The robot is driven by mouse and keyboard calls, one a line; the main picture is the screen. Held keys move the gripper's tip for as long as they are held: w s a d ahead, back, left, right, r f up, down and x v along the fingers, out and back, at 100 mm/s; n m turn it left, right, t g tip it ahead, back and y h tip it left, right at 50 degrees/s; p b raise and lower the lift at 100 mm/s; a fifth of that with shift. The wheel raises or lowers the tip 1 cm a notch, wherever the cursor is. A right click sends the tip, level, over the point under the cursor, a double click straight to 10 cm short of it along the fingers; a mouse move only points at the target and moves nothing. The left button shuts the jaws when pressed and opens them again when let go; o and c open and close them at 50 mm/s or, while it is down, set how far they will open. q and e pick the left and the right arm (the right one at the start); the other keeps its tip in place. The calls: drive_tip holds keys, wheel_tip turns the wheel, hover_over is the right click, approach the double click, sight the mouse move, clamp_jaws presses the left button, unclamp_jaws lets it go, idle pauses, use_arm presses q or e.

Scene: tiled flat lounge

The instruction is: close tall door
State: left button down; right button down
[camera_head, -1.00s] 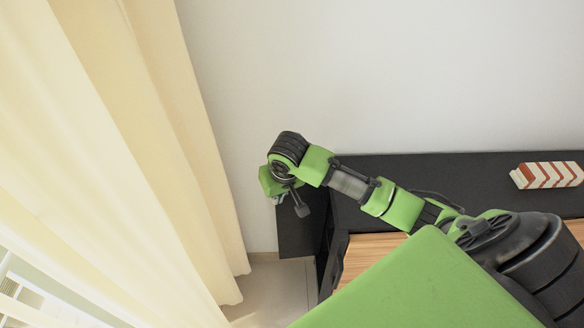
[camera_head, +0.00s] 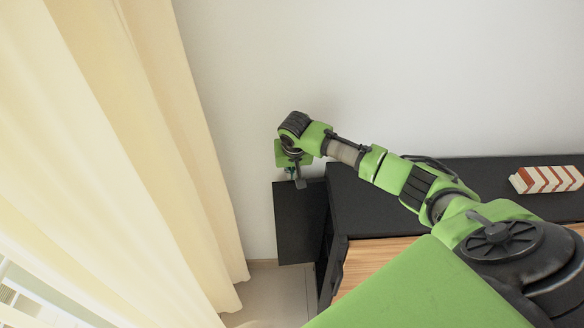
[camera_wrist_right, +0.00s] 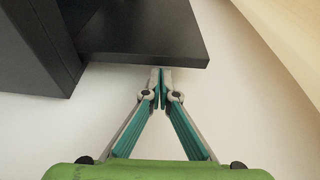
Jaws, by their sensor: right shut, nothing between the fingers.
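The tall door (camera_head: 296,238) is a black panel standing out to the left from the end of the black cabinet (camera_head: 440,180), so it is open. In the right wrist view the door (camera_wrist_right: 140,28) is a dark slab joining the cabinet body (camera_wrist_right: 30,45) at left. My right gripper (camera_head: 299,183) is at the door's far edge, on the wall side. In the right wrist view its fingertips (camera_wrist_right: 160,78) are together and empty, just below the slab's edge; I cannot tell whether they touch it. My left gripper is not in view.
A pale curtain (camera_head: 170,150) hangs to the left of the door. The wall (camera_head: 400,75) is close behind the cabinet. A red and white striped object (camera_head: 546,179) lies on the cabinet top at right. Tiled floor (camera_head: 275,292) shows below the door.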

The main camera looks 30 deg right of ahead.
drive_tip(key=shift+w+f, duration=0.15)
drive_tip(key=shift+f, duration=0.25)
drive_tip(key=shift+s+a+r+n+p, duration=0.15)
drive_tip(key=shift+s+n+p, duration=0.2)
drive_tip(key=shift+p, duration=0.4)
drive_tip(key=s+n+p, duration=0.1)
drive_tip(key=p, duration=0.1)
drive_tip(key=s+a+n+y+p, duration=0.1)
drive_tip(key=s+n+p, duration=0.1)
drive_tip(key=s+a+n+p, duration=0.1)
drive_tip(key=p, duration=0.2)
drive_tip(key=shift+s+r+n+y, duration=0.15)
drive_tip(key=shift+s+n+y, duration=0.1)
drive_tip(key=shift+s+y, duration=0.15)
drive_tip(key=s+d+n+y+p, duration=0.1)
drive_tip(key=s+n+p, duration=0.4)
drive_tip(key=s, duration=0.4)
drive_tip(key=shift+s+d+f+n+y, duration=0.15)
drive_tip(key=shift+d+f+n+y, duration=0.15)
drive_tip(key=shift+d+n+y, duration=0.15)
